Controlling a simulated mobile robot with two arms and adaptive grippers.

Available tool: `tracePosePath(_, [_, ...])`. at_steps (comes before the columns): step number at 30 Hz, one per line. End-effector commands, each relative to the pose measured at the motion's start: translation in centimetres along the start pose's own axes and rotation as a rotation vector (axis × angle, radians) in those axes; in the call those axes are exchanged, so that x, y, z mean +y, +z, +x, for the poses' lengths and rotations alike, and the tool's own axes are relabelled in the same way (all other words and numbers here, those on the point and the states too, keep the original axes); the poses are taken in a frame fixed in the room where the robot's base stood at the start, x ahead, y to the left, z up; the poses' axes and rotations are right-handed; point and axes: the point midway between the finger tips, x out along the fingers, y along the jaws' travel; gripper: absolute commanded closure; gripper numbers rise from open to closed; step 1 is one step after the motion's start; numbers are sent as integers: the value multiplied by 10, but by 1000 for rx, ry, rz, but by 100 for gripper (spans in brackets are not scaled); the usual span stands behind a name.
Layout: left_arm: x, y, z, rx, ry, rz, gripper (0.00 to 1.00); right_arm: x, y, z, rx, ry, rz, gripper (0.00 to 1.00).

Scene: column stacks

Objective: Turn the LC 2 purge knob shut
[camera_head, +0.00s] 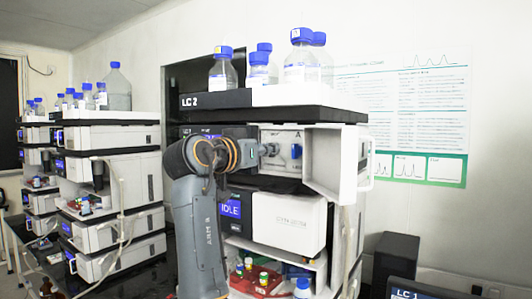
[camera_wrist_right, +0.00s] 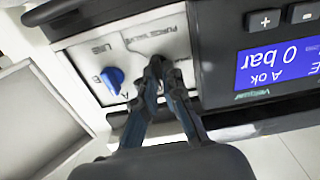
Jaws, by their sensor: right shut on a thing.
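The LC 2 stack (camera_head: 216,99) stands in the middle of the head view, with an open compartment behind a swung-out white door (camera_head: 336,160). My right gripper (camera_head: 270,149) reaches into this compartment. In the right wrist view, which is upside down, my right gripper (camera_wrist_right: 160,68) is shut at the panel beside the purge valve lettering. The purge knob between the fingertips is mostly hidden, so its angle cannot be told. A separate blue knob (camera_wrist_right: 112,79) sits beside the fingers, apart from them; it also shows in the head view (camera_head: 296,151). My left gripper is not in view.
A display (camera_wrist_right: 278,67) reading 0 bar is close to the fingers. The open door bounds the compartment on the right. Blue-capped bottles (camera_head: 222,70) stand on top of the stack. Another stack (camera_head: 110,135) is at the left.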

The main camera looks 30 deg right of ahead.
Motion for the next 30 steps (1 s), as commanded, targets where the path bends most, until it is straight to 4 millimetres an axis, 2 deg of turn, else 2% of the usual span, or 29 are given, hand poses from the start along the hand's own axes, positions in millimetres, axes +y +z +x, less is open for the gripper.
tracePosePath(20, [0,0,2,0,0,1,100,0,0,1,-2,0,62,100])
tracePosePath(21, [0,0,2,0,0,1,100,0,0,1,-2,0,62,86])
tracePosePath(24, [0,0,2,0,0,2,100,0,0,1,-1,0,62,69])
tracePosePath(30, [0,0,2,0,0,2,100,0,0,0,-1,0,61,69])
